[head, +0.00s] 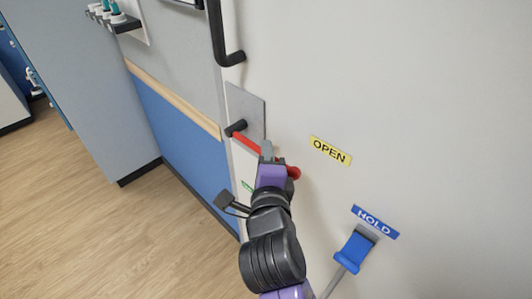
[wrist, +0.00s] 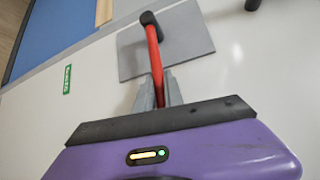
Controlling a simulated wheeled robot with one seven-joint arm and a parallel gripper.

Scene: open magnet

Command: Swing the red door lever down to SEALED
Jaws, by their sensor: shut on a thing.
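The red door lever (head: 246,142) runs from a black pivot (head: 236,128) on a grey plate, slanting down to the right to a red knob (head: 293,172). It also shows in the wrist view (wrist: 154,55), running from its black pivot to between my fingers. My gripper (head: 270,158) is shut on the lever, partway along it near the knob end. The yellow OPEN label (head: 330,150) is right of the knob. A green label (head: 247,185) sits below the lever, partly hidden by my gripper; its text is too small to read.
A black door handle (head: 222,40) rises above the plate. A blue lever (head: 354,250) with a blue HOLD label (head: 375,222) is at lower right, close to my arm. A blue wall panel with a wooden rail (head: 175,98) lies left. The floor (head: 90,210) at left is clear.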

